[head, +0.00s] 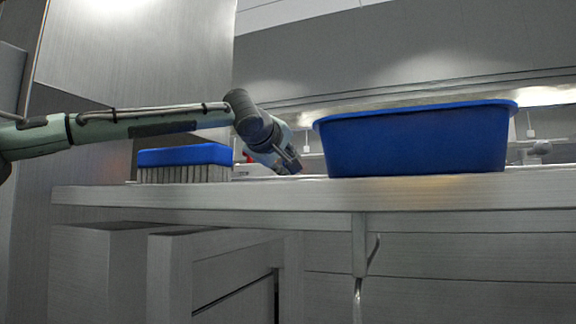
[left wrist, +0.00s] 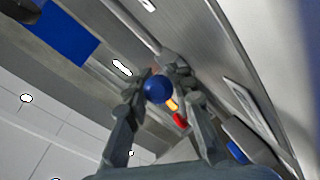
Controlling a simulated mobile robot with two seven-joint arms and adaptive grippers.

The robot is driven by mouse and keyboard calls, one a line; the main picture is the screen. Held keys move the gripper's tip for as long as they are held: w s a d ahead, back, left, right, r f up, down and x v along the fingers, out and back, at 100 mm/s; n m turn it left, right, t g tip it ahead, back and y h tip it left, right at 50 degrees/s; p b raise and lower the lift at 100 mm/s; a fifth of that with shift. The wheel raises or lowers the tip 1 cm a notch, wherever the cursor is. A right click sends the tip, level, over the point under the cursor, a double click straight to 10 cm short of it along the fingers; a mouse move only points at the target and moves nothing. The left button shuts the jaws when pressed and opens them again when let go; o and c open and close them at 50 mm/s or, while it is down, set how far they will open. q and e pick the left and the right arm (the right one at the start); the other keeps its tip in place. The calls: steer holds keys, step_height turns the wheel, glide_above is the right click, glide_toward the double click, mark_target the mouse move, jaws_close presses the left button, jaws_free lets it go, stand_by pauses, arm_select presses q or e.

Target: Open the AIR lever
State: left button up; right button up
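In the left wrist view a round blue knob (left wrist: 158,89) sits between the two fingers of my left gripper (left wrist: 158,84). A short yellow and red piece (left wrist: 178,117) shows just behind the knob; I cannot tell whether it belongs to the same lever. The fingers stand close on both sides of the knob, but I cannot tell whether they press on it. In the head view my left gripper (head: 287,162) points down to the right behind the counter's front edge, and the knob is hidden there. No AIR label is readable. My right gripper is not in view.
A blue tub (head: 418,142) stands on the counter (head: 240,196) right of my left gripper. A brush with a blue back (head: 185,156) lies to the left, under my left arm. A small red thing (head: 249,155) shows behind, near the gripper. A pale wall rises at the back.

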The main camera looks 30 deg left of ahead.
arm_select(q)
steer(key=shift+o, duration=0.5)
steer(key=shift+s+r, duration=0.1)
steer(key=shift+s, duration=0.15)
steer(key=v, duration=1.1)
steer(key=shift+s+d, duration=0.1)
steer(key=shift+s, duration=0.1)
